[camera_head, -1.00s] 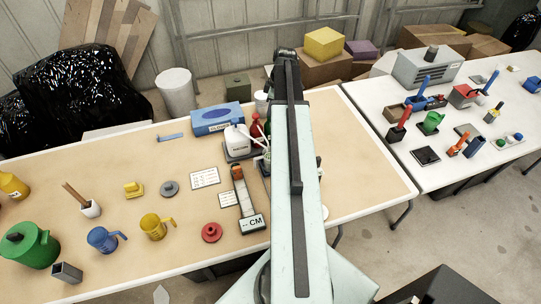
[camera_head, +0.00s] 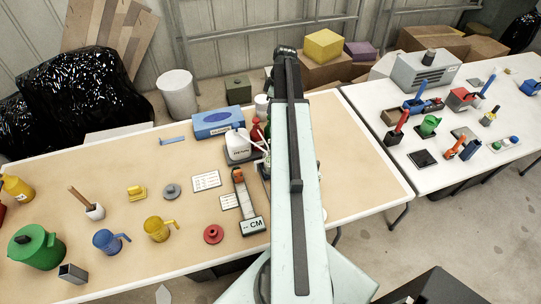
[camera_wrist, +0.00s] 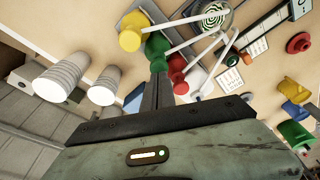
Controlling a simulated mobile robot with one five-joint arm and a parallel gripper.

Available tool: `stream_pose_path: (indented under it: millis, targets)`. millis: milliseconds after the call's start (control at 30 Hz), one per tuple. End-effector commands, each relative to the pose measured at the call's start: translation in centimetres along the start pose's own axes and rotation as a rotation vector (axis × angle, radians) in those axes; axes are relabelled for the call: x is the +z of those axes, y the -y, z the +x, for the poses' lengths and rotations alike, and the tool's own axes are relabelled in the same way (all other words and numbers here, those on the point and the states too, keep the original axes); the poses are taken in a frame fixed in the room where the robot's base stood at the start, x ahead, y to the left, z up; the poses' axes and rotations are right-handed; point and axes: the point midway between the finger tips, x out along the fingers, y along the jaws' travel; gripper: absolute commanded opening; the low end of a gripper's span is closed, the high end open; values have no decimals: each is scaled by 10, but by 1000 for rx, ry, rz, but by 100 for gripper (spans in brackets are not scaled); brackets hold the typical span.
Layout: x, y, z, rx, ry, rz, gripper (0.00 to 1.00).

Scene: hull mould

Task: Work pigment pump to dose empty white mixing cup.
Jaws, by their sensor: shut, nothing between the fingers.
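In the wrist view my gripper (camera_wrist: 158,72) is shut and empty. Its tips overlap the lower edge of a green pump head (camera_wrist: 155,46); I cannot tell whether they touch. A yellow pump head (camera_wrist: 130,38) is on one side and a red one (camera_wrist: 178,74) on the other. White spouts reach from the pumps toward a round container with green and white rings (camera_wrist: 216,17); I cannot tell if this is the mixing cup. In the head view the white bottle (camera_head: 238,146) and a red pump (camera_head: 257,131) show left of my arm, which hides the rest and my gripper.
Stacked white cups (camera_wrist: 60,78) stand near my gripper. A long device marked CM (camera_head: 252,225), white cards (camera_head: 206,181), a blue box (camera_head: 217,122) and several jugs are on the tan table (camera_head: 130,250). A white table (camera_head: 440,180) with small tools stands at the right.

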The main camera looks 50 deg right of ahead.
Motion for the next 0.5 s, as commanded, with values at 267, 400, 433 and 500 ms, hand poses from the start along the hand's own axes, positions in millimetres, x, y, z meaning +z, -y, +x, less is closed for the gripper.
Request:
stream_pose_path:
  millis: [267,400,433,500]
  targets:
    - [0,0,0,0,0,0,0]
    - [0,0,-3,0,0,0,0]
    - [-1,0,-5,0,0,0,0]
    - [-2,0,-12,0,0,0,0]
